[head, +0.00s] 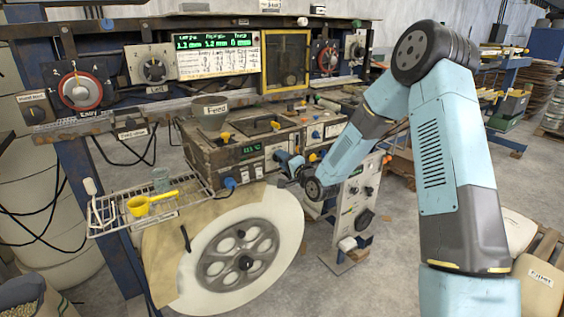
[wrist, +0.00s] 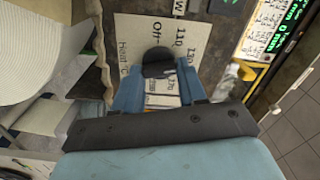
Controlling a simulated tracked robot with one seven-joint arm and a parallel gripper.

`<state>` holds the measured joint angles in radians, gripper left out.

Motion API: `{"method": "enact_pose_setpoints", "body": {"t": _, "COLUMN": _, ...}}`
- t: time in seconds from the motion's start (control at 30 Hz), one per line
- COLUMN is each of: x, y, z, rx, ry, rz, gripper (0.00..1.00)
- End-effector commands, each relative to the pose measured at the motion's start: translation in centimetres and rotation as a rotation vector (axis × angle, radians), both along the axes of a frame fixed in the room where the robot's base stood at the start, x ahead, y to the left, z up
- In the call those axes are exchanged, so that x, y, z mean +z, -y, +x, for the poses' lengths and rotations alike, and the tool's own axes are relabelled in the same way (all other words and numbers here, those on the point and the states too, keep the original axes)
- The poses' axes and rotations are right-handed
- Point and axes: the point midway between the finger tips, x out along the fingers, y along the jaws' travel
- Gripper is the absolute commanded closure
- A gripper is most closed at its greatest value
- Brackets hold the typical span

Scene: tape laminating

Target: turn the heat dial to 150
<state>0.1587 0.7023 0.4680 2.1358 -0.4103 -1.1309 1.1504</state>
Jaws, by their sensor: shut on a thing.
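In the wrist view, the heat dial (wrist: 157,56) is a dark round knob on a pale plate (wrist: 128,48) marked "Heat °C", "Off", "110" and other numbers, some of them covered by my gripper. My gripper (wrist: 158,75) is shut on the knob, with one blue finger on each side. I cannot make out the dial's pointer or its setting. In the head view, my gripper (head: 284,166) is at the right front of the worn machine box (head: 210,155), and the dial is hidden.
A large reel (head: 240,255) with pale tape hangs just below my gripper. A wire rack (head: 140,207) with a yellow scoop (head: 150,202) is to the left. A white control panel (head: 355,200) stands close on the right. A green display (head: 250,148) is on the box front.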

Motion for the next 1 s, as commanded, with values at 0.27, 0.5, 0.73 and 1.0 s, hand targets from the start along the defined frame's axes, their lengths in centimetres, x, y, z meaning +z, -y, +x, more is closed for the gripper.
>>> {"method": "enact_pose_setpoints", "body": {"t": 0.27, "x": -0.46, "y": 0.48, "z": 0.06, "rx": -0.008, "ry": -0.15, "rz": 0.211, "gripper": 0.89}}
{"method": "enact_pose_setpoints", "body": {"t": 0.5, "x": -0.63, "y": 0.49, "z": 0.04, "rx": -0.007, "ry": -0.257, "rz": 0.367, "gripper": 0.89}}
{"method": "enact_pose_setpoints", "body": {"t": 0.73, "x": -0.77, "y": 0.44, "z": 0.0, "rx": -0.008, "ry": -0.327, "rz": 0.466, "gripper": 0.89}}
{"method": "enact_pose_setpoints", "body": {"t": 1.0, "x": -0.85, "y": 0.4, "z": -0.04, "rx": -0.008, "ry": -0.363, "rz": 0.517, "gripper": 0.89}}
